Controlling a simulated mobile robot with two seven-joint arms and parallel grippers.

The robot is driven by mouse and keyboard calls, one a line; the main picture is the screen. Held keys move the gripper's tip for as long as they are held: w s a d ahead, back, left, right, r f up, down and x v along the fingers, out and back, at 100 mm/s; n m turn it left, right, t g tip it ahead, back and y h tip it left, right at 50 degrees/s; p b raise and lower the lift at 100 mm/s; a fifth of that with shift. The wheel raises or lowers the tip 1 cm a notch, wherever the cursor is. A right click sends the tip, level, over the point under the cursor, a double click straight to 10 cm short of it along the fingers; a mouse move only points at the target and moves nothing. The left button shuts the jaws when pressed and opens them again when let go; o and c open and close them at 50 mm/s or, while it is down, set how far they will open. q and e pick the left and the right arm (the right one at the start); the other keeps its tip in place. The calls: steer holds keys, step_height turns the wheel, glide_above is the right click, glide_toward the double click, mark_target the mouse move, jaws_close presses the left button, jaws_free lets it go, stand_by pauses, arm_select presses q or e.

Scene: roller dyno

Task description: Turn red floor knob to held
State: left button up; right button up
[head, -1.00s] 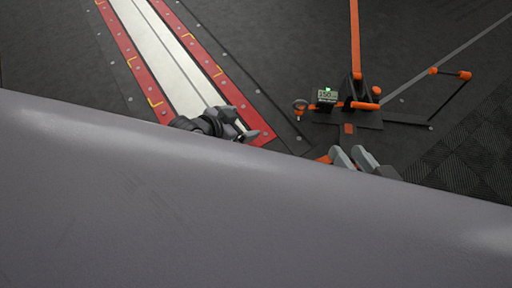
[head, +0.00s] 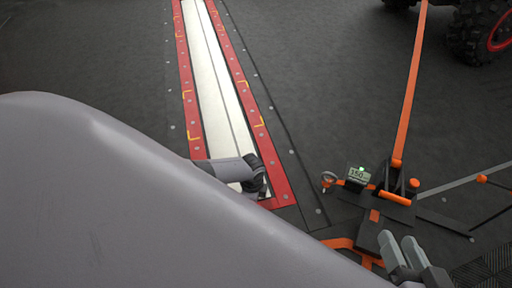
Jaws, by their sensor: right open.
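I cannot make out a clearly red floor knob. A small orange-red round cap (head: 414,183) stands on the black and orange floor fixture (head: 375,216), at the lower right of the head view. My right gripper (head: 397,240) is just below that fixture. Its two grey fingers are apart, with nothing seen between them. My left arm ends in a dark part (head: 257,177) over the lower end of the red-edged strip; its fingers cannot be made out. My own large grey body part hides the lower left floor.
An orange strap (head: 411,85) runs from the fixture up past a big black tyre (head: 482,32). A small display (head: 357,174) and a ring-shaped piece (head: 329,179) sit at the fixture's left. The long pale strip (head: 222,85) has red edges (head: 184,70). Dark floor between is clear.

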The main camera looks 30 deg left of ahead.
arm_select(q)
step_height(320, 180, down, 6)
steer(key=b, duration=0.4)
steer(key=shift+r, duration=0.25)
steer(key=shift+f+b, duration=0.3)
steer(key=shift+f, duration=0.2)
arm_select(e)
steer(key=shift+s+d+r+n+t+h, duration=0.1)
steer(key=shift+s+d+n+t+h, duration=0.15)
steer(key=shift+d+t, duration=0.2)
steer(key=shift+s+d+r+n+t+h, duration=0.15)
steer(key=shift+d+n+t, duration=0.2)
steer(key=shift+d, duration=0.2)
steer(key=shift+s+d+r+n+t+h, duration=0.1)
steer(key=shift+s+d+n+t+h, duration=0.15)
steer(key=shift+d+t, duration=0.2)
arm_select(q)
steer(key=c, duration=1)
